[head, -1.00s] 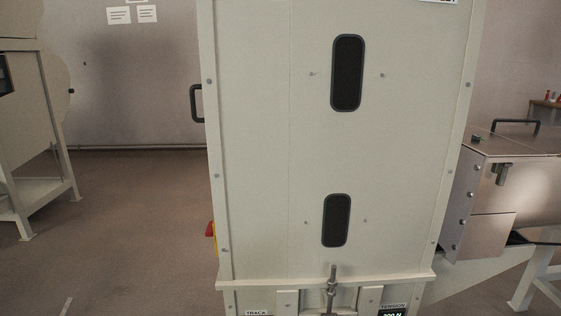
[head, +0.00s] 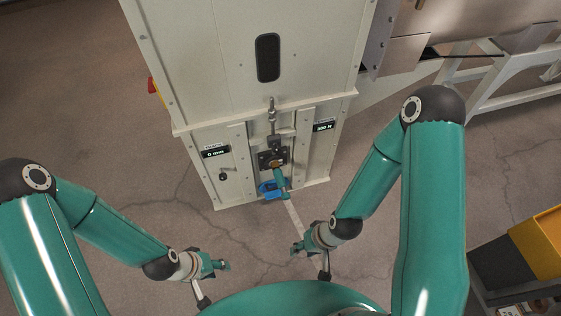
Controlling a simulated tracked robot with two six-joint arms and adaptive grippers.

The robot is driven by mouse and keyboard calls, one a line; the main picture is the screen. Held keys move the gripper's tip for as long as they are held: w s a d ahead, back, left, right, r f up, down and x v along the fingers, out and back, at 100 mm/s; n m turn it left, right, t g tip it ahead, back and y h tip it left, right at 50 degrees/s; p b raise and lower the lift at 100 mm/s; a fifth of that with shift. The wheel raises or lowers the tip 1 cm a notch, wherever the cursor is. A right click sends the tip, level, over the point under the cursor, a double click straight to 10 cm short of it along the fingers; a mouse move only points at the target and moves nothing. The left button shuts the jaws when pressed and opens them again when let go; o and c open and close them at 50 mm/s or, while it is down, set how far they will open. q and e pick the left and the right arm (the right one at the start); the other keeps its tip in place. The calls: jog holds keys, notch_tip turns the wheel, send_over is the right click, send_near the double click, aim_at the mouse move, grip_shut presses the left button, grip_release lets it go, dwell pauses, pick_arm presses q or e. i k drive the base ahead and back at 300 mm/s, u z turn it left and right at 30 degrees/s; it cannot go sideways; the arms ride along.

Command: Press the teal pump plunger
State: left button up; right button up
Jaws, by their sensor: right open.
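A teal cylindrical part (head: 280,178), which looks like the pump plunger, sticks out of the lower front of the pale cabinet (head: 230,85). It slants down below a dark bracket with a brass-coloured piece. My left gripper (head: 220,265) is low at the left, apart from the cabinet; its jaws are too small to tell. My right gripper (head: 297,247) is open, below and slightly right of the teal part, and apart from it. Nothing shows in either gripper.
A blue piece (head: 268,188) sits by the teal part. A threaded rod (head: 272,116) stands above it, between two small displays. A red and yellow button (head: 153,86) is on the cabinet's left side. A yellow and dark unit (head: 535,243) stands at right.

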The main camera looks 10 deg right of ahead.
aim_at(285, 195)
jog(key=z, duration=0.3)
jog(key=k, duration=0.9)
jog(key=u, duration=0.35)
